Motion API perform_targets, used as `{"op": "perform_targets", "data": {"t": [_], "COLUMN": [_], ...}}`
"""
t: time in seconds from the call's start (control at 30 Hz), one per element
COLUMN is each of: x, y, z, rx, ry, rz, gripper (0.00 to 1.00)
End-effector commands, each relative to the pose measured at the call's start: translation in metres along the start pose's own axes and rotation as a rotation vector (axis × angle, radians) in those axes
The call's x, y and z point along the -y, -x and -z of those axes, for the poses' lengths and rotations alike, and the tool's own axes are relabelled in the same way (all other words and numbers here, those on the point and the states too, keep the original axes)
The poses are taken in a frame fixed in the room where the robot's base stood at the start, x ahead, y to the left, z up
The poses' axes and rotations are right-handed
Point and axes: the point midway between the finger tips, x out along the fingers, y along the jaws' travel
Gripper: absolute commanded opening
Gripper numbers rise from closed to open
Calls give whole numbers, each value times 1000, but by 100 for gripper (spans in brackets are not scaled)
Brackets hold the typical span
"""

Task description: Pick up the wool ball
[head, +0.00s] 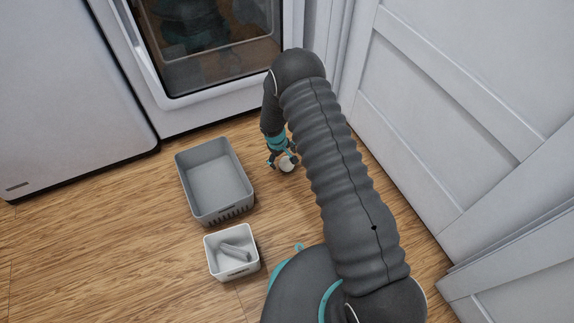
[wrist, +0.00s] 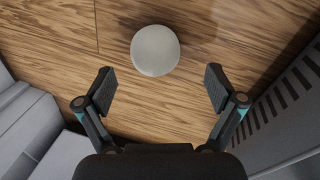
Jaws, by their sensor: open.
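The wool ball is a pale, off-white round ball on the wooden floor. In the wrist view the wool ball (wrist: 155,50) lies just beyond my fingertips, a little left of the middle between them. In the head view the wool ball (head: 287,164) shows beside my gripper (head: 280,161), partly covered by it. My gripper also shows in the wrist view (wrist: 159,90), with its two fingers spread wide and nothing between them. The fingers do not touch the ball in the wrist view.
A grey basket (head: 185,187) stands empty left of my gripper. A smaller white basket (head: 212,262) holds a grey item. An appliance with a glass door (head: 205,45) stands behind, and white panelled doors (head: 470,110) stand at the right. Wooden floor is clear at the left.

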Motion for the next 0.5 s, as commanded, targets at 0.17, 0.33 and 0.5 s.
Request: {"op": "perform_targets", "data": {"t": [0.17,0.33,0.5], "x": [0,-3,-5], "y": [-10,-31,-52], "z": [0,-1,0], "rx": [1,2,1], "ry": [0,0,1], "rz": [0,0,0], "gripper": [93,93,93]}}
